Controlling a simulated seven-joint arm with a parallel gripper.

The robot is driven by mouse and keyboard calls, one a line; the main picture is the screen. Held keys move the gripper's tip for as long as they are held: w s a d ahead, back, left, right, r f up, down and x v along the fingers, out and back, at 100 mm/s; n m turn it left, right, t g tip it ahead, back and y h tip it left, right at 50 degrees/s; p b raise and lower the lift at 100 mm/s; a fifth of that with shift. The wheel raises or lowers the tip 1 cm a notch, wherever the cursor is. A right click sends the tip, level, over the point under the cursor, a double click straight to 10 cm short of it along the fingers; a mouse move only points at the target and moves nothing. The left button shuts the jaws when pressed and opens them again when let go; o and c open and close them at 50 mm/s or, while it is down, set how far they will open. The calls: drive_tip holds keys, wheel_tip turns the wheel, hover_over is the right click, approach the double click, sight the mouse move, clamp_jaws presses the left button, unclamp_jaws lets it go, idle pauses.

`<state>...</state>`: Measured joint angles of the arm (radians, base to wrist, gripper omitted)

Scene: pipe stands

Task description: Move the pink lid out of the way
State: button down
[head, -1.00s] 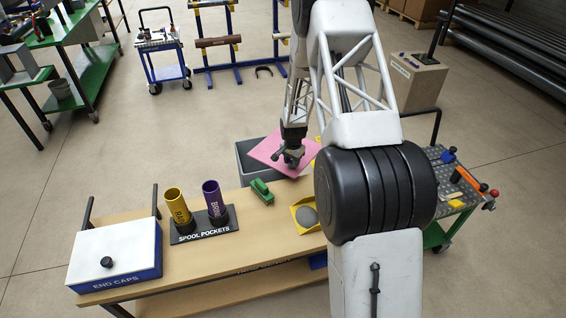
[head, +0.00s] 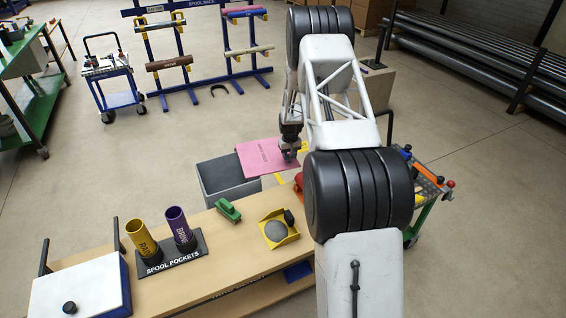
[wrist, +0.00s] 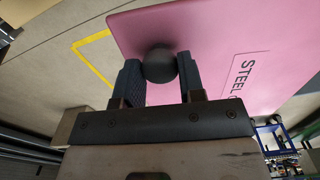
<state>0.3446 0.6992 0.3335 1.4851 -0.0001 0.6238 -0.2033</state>
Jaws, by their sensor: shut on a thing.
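The pink lid (head: 262,158) is a flat sheet with a dark round knob (wrist: 159,64) and lettering that starts with "STEEL" in the wrist view. My gripper (head: 289,154) is shut on the knob, with one dark finger on each side of it in the wrist view (wrist: 160,78). The lid appears to be held up off the floor, right of the grey bin (head: 226,184). The bin's open top mostly shows, and the lid overlaps its right back corner in the head view. My arm hides part of the space right of the lid.
A wooden bench (head: 215,245) stands in front, with yellow and purple pipes in a "SPOOL POCKETS" stand (head: 170,255), a green object (head: 228,210) and a yellow tray (head: 283,239). Yellow floor markings (wrist: 92,45) lie near the lid. A tool cart (head: 425,185) stands right.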

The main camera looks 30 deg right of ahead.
drive_tip(key=shift+w+d+n, duration=0.5)
drive_tip(key=shift+w+d, duration=0.4)
drive_tip(key=c, duration=0.7)
unclamp_jaws()
drive_tip(key=shift+r, duration=0.15)
drive_tip(key=shift+r, duration=3.8)
